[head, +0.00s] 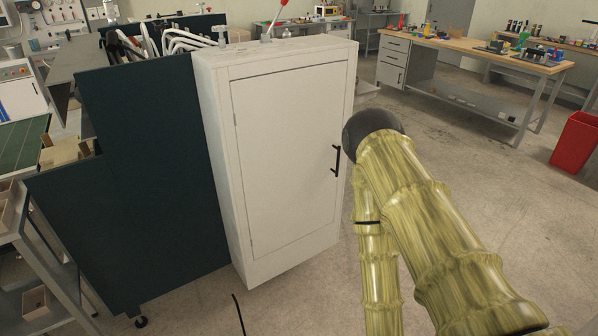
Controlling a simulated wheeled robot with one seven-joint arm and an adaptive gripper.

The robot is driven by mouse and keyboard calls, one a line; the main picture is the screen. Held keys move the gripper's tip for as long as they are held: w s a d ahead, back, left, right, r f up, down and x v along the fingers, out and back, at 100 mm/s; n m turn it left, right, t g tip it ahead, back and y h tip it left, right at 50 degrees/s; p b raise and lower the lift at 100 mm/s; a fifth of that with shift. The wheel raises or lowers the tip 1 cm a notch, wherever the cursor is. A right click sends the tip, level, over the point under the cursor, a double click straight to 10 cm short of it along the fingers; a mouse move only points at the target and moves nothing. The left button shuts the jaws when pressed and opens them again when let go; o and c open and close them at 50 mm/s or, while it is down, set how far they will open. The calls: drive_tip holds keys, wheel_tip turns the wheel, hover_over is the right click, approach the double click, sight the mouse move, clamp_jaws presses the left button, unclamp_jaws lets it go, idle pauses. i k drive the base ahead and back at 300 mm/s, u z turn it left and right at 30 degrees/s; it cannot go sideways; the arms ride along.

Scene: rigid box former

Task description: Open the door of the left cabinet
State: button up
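A tall white cabinet (214,150) stands left of the middle in the head view. Its flat front door (285,160) is shut, flush in its frame. A black vertical bar handle (336,161) is on the door's right side. Small hinge marks show along the door's left edge. My arm, with a yellow-green bamboo-like surface, rises from the lower right to a dark rounded joint just right of the handle. Another length of it runs down behind. My gripper does not show, so its state and its place relative to the handle are hidden.
A dark green panel (150,165) on casters stands against the cabinet's left side. A grey shelf cart (45,265) is at the far left. A wooden-topped workbench (470,50) and a red bin (577,140) are at the back right. The floor before the cabinet is mostly clear.

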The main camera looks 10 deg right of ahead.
sight(288, 123)
drive_tip(key=u, duration=0.55)
drive_tip(key=k, duration=1.25)
drive_tip(key=z, duration=0.2)
drive_tip(key=i, duration=0.6)
drive_tip(key=z, duration=0.75)
drive_tip(key=i, duration=1.2)
drive_tip(key=u, duration=0.5)
